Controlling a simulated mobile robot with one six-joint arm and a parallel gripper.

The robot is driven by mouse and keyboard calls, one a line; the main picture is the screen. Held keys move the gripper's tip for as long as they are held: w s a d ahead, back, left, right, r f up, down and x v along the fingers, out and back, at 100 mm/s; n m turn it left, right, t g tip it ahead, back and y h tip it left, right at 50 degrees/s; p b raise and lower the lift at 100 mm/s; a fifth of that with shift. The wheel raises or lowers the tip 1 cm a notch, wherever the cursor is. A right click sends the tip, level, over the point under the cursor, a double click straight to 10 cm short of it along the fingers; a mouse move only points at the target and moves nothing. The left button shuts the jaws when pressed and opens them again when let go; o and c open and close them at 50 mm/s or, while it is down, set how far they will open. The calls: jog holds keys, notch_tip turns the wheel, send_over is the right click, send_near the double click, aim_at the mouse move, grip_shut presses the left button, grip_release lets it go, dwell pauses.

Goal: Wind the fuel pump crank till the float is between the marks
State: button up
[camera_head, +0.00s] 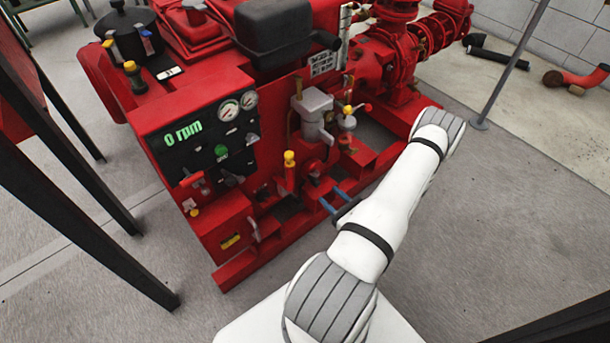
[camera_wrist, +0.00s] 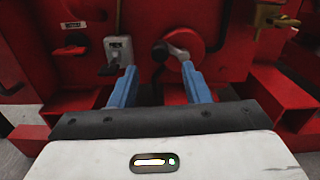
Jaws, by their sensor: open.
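A red round hub with a grey crank arm and a dark knob (camera_wrist: 181,53) is on the red machine front in the wrist view. My gripper (camera_wrist: 159,70) has its two blue fingers apart. The right finger overlaps the lower part of the crank arm in the picture, and the dark knob shows between the fingertips. Contact cannot be told, and nothing is clearly held. In the head view my gripper (camera_head: 333,198) is low at the front of the red pumpset. A narrow pale upright gauge (camera_head: 344,38) stands beside the black tank; a float and marks cannot be made out.
A grey plate with a black lever (camera_wrist: 118,50) sits left of the crank. A brass valve (camera_wrist: 273,18) is at upper right. A red block (camera_wrist: 283,92) juts out right of my gripper. The panel display (camera_head: 183,134) reads 0 rpm.

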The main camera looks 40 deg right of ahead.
aim_at(316, 183)
jog(key=shift+w+a+b, duration=0.2)
jog(key=shift+w+b, duration=0.9)
jog(key=shift+w, duration=2.9)
grip_shut()
